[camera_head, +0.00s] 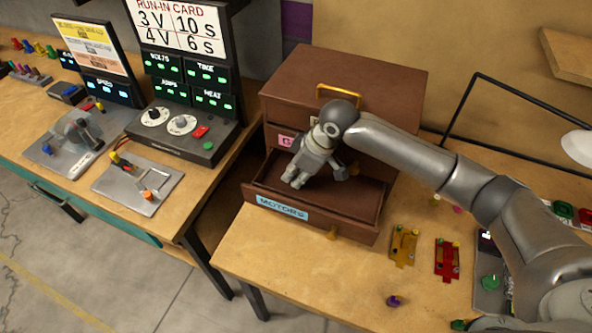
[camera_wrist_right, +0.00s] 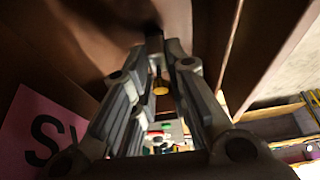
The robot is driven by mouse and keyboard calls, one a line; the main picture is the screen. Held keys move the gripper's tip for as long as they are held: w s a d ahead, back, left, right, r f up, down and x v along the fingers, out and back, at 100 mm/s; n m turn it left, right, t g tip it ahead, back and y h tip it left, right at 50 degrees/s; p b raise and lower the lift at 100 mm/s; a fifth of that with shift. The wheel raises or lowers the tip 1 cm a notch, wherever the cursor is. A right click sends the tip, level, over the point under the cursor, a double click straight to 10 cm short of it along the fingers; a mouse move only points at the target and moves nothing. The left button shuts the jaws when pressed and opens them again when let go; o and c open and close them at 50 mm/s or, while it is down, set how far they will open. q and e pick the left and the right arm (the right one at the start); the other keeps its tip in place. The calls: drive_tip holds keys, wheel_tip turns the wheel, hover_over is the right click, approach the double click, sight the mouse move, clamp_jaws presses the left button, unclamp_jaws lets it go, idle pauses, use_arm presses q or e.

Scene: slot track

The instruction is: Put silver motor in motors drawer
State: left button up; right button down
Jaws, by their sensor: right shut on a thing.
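The motors drawer (camera_head: 258,194), labelled MOTORS, is pulled open at the bottom of a brown cabinet. My right gripper (camera_head: 296,180) points down over the open drawer. In the right wrist view its fingers (camera_wrist_right: 156,52) close together at a small grey metal piece, the silver motor (camera_wrist_right: 155,42). The motor is mostly hidden by the fingers, and I cannot make it out in the head view. I cannot tell whether it touches the drawer floor. My left gripper is not in view.
The cabinet (camera_head: 335,80) rises behind the drawer, with a pink label (camera_wrist_right: 38,135) close by in the right wrist view. A yellow fixture (camera_head: 403,245) and a red fixture (camera_head: 446,260) lie on the bench. The bench front (camera_head: 290,265) is clear.

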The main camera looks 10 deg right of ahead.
drive_tip(key=shift+f, duration=0.1)
drive_tip(key=c, duration=1.4)
unclamp_jaws()
drive_tip(key=b+v, duration=0.1)
drive_tip(key=v, duration=1.1)
